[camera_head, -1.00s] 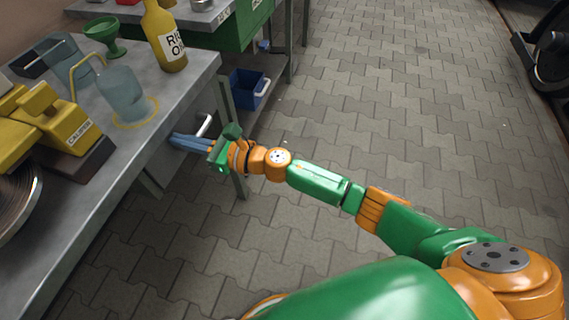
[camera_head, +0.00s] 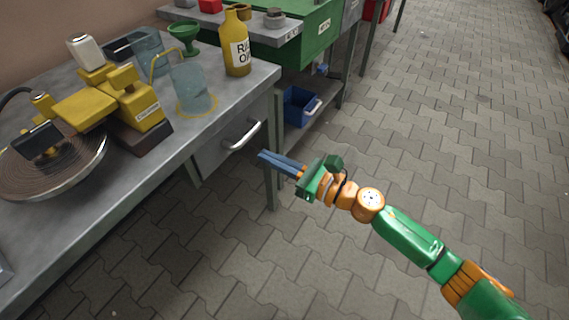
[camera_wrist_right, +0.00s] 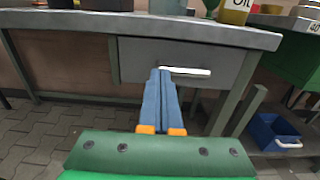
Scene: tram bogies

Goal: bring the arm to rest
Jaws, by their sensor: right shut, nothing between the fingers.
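My right gripper (camera_head: 268,158) is shut and empty, its blue fingers side by side. In the head view it hangs over the floor in front of the grey workbench (camera_head: 95,235), pointing at the bench's drawer side. The drawer handle (camera_head: 243,136) is just beyond the fingertips, and the drawer (camera_head: 215,150) looks closed. My left gripper is not in view.
On the bench stand a yellow caliper device (camera_head: 140,108), a clear jug (camera_head: 192,90), a green funnel (camera_head: 184,36) and a yellow oil bottle (camera_head: 236,45). A blue bin (camera_head: 297,107) sits on a low shelf. The paved floor (camera_head: 430,130) to the right is clear.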

